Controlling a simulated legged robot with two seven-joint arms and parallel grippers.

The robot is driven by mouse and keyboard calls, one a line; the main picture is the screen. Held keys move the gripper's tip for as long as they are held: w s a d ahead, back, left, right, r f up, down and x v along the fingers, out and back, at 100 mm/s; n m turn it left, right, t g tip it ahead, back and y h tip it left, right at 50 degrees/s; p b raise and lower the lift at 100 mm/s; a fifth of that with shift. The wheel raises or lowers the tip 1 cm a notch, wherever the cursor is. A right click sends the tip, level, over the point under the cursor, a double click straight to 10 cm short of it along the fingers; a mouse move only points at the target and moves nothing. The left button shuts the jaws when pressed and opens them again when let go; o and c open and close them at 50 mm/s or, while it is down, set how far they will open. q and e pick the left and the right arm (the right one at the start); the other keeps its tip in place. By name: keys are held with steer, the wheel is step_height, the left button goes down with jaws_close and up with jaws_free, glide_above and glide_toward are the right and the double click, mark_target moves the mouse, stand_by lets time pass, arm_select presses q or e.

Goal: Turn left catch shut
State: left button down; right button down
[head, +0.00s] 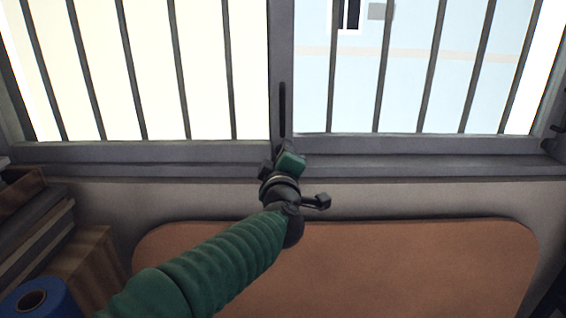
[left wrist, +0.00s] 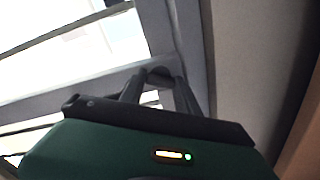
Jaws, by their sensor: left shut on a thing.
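The window (head: 283,60) has a grey frame, with a middle upright that carries a long dark vertical handle or slot (head: 282,110). My left arm reaches up from the bottom, and its green gripper (head: 287,148) is at the foot of this upright, on the lower rail. In the left wrist view my left gripper (left wrist: 160,82) has its two dark fingers closed on a small dark piece, which looks like the catch (left wrist: 159,73), against the grey frame. The fingers hide much of the catch, so its angle cannot be told. My right gripper is not in view.
Dark vertical bars (head: 180,70) stand across both panes. A brown rounded board (head: 400,265) is below the sill. Wooden planks (head: 45,235) and a blue roll (head: 38,300) are at the lower left. A dark fitting (head: 556,138) shows at the right edge of the frame.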

arm_select(q)
steer(key=n, duration=0.1)
steer(key=n+b, duration=0.1)
steer(key=n, duration=0.1)
steer(key=shift+f+b, duration=0.3)
steer(key=shift+f, duration=0.05)
steer(key=shift+n+b, duration=0.5)
steer(key=shift+n, duration=0.8)
steer(key=shift+f, duration=0.15)
steer(key=c, duration=0.9)
jaws_free()
steer(key=shift+s, duration=0.15)
steer(key=shift+s+b, duration=0.35)
steer(key=s+b, duration=0.1)
steer(key=s, duration=0.4)
steer(key=s+b, duration=0.1)
steer(key=s, duration=0.4)
steer(key=s+b, duration=0.1)
steer(key=s, duration=0.5)
steer(key=shift+r, duration=0.25)
